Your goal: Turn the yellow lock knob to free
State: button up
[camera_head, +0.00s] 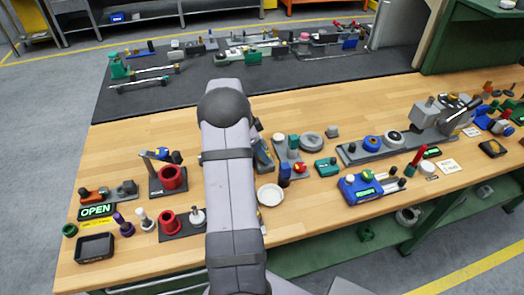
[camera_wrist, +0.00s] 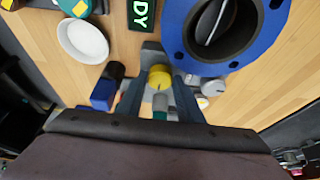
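The yellow lock knob (camera_wrist: 159,77) shows in the wrist view, on a grey mount near the middle. My gripper (camera_wrist: 159,92) has its two dark fingers apart, one on each side of the knob. A gap seems to show between the knob and each finger, so I see no clear contact. Above and right of the knob is a round blue flange (camera_wrist: 226,62) with a black dial (camera_wrist: 214,20) that has a white line. In the head view my arm hides the knob, and I cannot make out the gripper's fingertips there.
A white dish (camera_wrist: 83,42) lies left of the knob in the wrist view and also shows in the head view (camera_head: 270,194). A blue block (camera_wrist: 103,95) and a grey round knob (camera_wrist: 213,87) are close to the fingers. Several devices crowd the wooden bench (camera_head: 330,220).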

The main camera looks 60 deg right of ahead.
jog(key=c, duration=0.5)
